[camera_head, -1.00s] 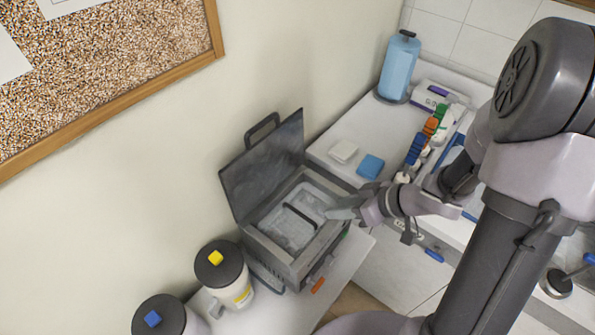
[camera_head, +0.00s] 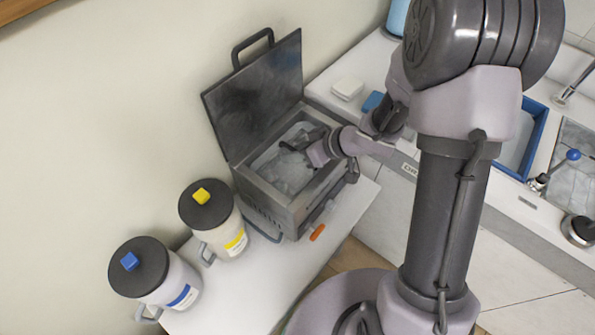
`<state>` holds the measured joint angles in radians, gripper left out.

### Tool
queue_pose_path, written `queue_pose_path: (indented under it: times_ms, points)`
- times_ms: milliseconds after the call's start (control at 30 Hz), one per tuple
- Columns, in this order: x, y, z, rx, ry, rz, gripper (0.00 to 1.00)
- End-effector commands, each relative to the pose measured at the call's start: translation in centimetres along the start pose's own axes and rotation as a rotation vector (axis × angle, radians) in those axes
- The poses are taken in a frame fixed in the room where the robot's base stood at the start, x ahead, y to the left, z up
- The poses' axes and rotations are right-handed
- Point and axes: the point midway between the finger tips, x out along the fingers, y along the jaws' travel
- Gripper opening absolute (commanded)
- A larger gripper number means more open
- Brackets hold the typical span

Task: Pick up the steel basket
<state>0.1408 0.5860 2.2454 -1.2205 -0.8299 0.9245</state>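The steel basket (camera_head: 283,175) is a pale mesh shape inside the dark grey box-like bath (camera_head: 247,190), whose lid (camera_head: 262,88) stands open at the back. My gripper (camera_head: 294,147) reaches in from the right, over the basket's upper middle. Its dark fingers cover the place where the basket's dark handle was visible earlier. The fingers are small and dark, so I cannot tell whether they are open, or shut on the handle. The basket appears to sit down in the bath.
Two white canisters with dark lids, one with a yellow knob (camera_head: 202,194) and one with a blue knob (camera_head: 130,262), stand left of the bath. A wall rises behind. A counter with a white block (camera_head: 347,88), a blue block (camera_head: 373,102) and a sink is at right.

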Motion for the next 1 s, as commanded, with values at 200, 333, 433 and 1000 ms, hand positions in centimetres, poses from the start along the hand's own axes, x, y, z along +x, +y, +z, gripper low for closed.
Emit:
queue_pose_path:
  times_ms: [200, 333, 433, 1000]
  points:
    - [-0.14, -0.03, -0.08, 0.0, 0.0, 0.0, 0.05]
    - [-0.14, -0.02, -0.07, 0.0, 0.0, 0.0, 0.0]
    - [-0.14, -0.02, -0.07, 0.0, 0.0, 0.0, 0.0]
    - [-0.14, -0.01, -0.04, 0.0, 0.0, 0.0, 0.0]
